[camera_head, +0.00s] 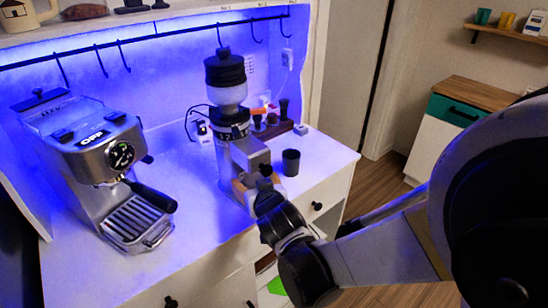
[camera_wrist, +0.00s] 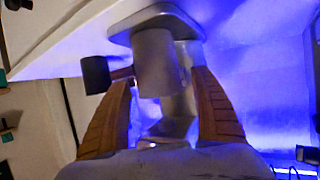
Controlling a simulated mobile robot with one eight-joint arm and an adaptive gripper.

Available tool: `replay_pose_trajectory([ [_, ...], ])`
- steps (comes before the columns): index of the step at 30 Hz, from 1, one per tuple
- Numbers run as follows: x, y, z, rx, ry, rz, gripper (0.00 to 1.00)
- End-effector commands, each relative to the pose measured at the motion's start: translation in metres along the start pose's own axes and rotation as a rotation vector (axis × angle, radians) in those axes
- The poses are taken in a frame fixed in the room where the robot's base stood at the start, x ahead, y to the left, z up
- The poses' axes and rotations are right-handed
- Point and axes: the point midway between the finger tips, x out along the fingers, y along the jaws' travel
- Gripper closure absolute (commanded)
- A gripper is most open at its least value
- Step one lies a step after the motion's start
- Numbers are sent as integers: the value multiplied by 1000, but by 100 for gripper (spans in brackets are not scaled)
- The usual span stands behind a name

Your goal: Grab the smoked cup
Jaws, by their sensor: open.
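The smoked cup (camera_head: 291,162) is a small dark grey cup standing on the white cabinet top, just right of the coffee grinder (camera_head: 228,95). In the wrist view the cup (camera_wrist: 96,75) shows at the left, outside the span of my fingers and near the left fingertip. My gripper (camera_head: 256,180) is at the front of the grinder's base, left of the cup. In the wrist view its tan fingers (camera_wrist: 163,78) are spread, with the grinder's grey body (camera_wrist: 156,62) beyond them and nothing held. My gripper partly hides the grinder's lower part in the head view.
An espresso machine (camera_head: 95,165) with a dark portafilter handle stands at the left. Behind the cup is a dark rack with small tools (camera_head: 270,128). Hooks hang from a rail above. The cabinet top between machine and grinder is clear; its right edge is close to the cup.

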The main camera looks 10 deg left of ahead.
Motion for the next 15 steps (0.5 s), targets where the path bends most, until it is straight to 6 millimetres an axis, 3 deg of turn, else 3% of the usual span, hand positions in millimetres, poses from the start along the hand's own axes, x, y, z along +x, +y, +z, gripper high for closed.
replay_pose_trajectory([
  [6, 2, 0, -1, 0, 0, 0, 28],
  [12, 1, 0, -1, 0, 0, 0, 83],
  [15, 1, 0, -1, 0, 0, 0, 84],
])
